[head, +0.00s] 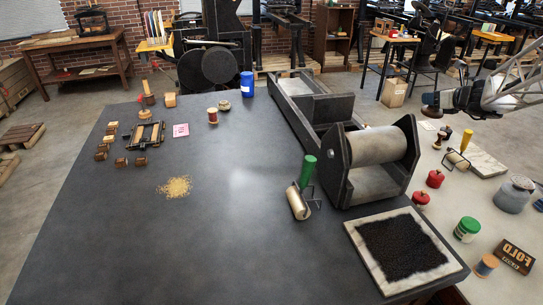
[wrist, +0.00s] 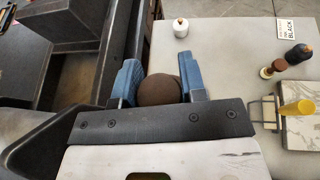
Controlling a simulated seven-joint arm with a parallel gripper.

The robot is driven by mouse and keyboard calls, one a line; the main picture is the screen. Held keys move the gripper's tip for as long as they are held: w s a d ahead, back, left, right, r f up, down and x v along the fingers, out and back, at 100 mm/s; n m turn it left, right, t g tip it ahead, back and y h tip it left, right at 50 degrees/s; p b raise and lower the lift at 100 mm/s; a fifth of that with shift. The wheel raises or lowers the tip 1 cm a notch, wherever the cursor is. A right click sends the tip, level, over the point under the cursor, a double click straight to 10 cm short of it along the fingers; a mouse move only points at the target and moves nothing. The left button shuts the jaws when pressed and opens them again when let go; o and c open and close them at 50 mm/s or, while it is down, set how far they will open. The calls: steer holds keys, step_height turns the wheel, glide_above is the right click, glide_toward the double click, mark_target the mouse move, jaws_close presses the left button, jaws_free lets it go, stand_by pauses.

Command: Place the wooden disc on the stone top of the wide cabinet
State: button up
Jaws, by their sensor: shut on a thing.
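My gripper (head: 433,104) is at the upper right in the head view, above the pale stone top of the wide cabinet (head: 405,205), just right of the press. In the wrist view its two blue fingers (wrist: 158,84) are shut on the brown, round wooden disc (wrist: 158,92). The disc's lower part is hidden behind the dark gripper bar. The pale stone top (wrist: 225,60) fills the right of the wrist view, beside the dark press (wrist: 85,60). The disc appears to be held above the surface; the exact height cannot be told.
A white pot (wrist: 180,28), a black-lettered card (wrist: 295,28), a dark-handled tool (wrist: 297,55), and a yellow-handled roller (wrist: 295,108) on a marble slab stand on the top.

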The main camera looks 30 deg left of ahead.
steer(key=s+a+m+t+h, duration=0.1)
steer(key=s+a+m+t, duration=0.15)
steer(key=a, duration=0.65)
steer(key=s+a+m+t+h, duration=0.1)
steer(key=s+a+h, duration=0.15)
steer(key=a, duration=0.65)
steer(key=s+a+m+t+h, duration=0.1)
steer(key=s+a+m+h, duration=0.2)
steer(key=s+a, duration=0.7)
steer(key=s+a+r+m+t+h, duration=0.1)
steer(key=s+a+m+h, duration=0.2)
steer(key=s+a, duration=0.7)
steer(key=s, duration=0.5)
steer(key=shift+r, duration=0.15)
steer(key=f, duration=1)
steer(key=shift+s+a, duration=0.15)
steer(key=shift+s, duration=0.1)
steer(key=shift+f, duration=0.5)
steer(key=shift+f, duration=3.1)
